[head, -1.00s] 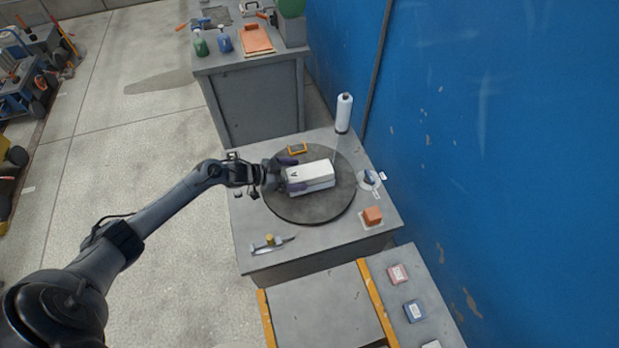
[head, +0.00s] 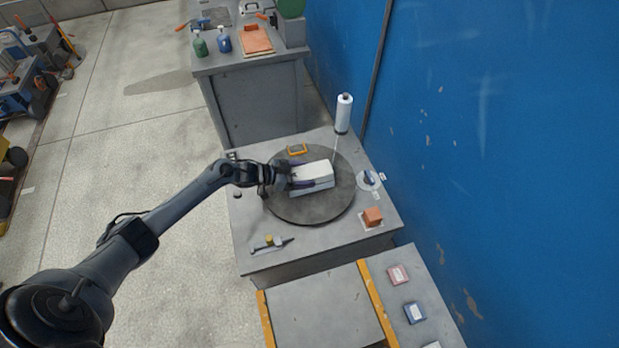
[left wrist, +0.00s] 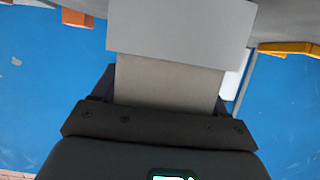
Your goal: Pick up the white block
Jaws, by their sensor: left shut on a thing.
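The white block (head: 316,171) is over the dark round plate (head: 330,208) on the grey workbench in the head view. My left gripper (head: 298,178) comes in from the left and is shut on the block, with fingers along its sides. In the left wrist view the block (left wrist: 182,32) fills the top middle, directly in front of the gripper (left wrist: 165,90). I cannot tell for sure whether the block touches the plate or is slightly above it. My right gripper is out of view.
A white bottle (head: 343,114) stands behind the plate near the blue wall. A caliper-like tool (head: 271,244) lies at the front left.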

